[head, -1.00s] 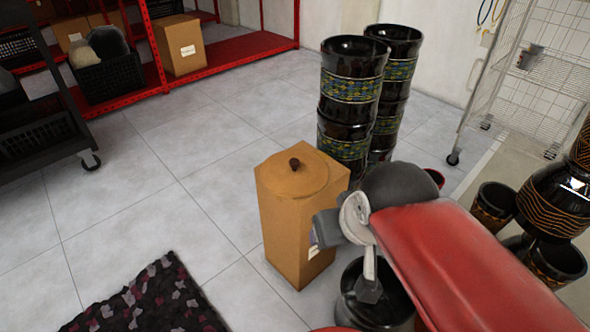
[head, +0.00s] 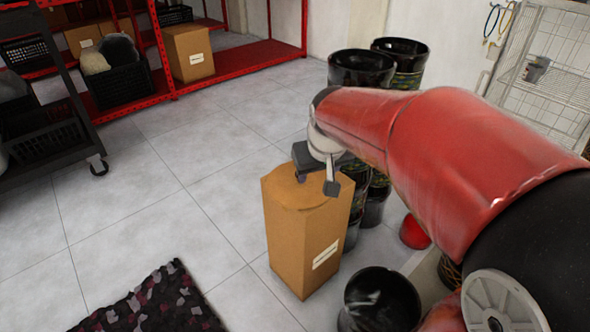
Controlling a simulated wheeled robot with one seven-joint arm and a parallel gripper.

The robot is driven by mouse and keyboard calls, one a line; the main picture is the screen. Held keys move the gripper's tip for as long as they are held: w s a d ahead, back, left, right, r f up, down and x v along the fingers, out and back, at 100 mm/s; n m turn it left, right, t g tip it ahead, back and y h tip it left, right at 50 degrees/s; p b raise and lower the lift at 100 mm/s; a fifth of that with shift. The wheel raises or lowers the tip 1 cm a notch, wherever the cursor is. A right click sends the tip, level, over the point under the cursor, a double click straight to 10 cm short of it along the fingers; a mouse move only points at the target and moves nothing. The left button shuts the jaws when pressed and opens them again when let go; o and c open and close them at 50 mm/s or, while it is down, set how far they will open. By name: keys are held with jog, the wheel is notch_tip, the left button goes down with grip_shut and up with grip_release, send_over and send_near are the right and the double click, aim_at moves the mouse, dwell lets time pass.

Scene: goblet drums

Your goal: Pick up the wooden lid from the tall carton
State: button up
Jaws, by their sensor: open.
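The tall brown carton (head: 290,245) stands upright on the tiled floor with a white label on its right side. The round wooden lid (head: 298,198) lies flat on its top. My gripper (head: 317,177) is open over the right and back part of the lid, with dark finger pads apart. The lid's knob is mostly hidden by the gripper, and I cannot tell whether the fingers are around it or touching the lid.
Tall black drums (head: 360,70) stand close behind the carton, partly covered by my red arm. A black drum (head: 380,300) stands at the front right. A dark patterned rug (head: 150,305) lies at the front left. Floor left of the carton is clear.

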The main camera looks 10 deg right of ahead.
jog(key=shift+y, duration=0.4)
jog(key=w+f, duration=0.4)
jog(key=w, duration=0.1)
jog(key=w+f, duration=0.9)
jog(key=w, duration=0.1)
jog(key=shift+w+a+f+p, duration=0.1)
jog(key=shift+a+f+p, duration=0.1)
jog(key=shift+f+p, duration=0.2)
jog(key=shift+r, duration=0.1)
grip_shut()
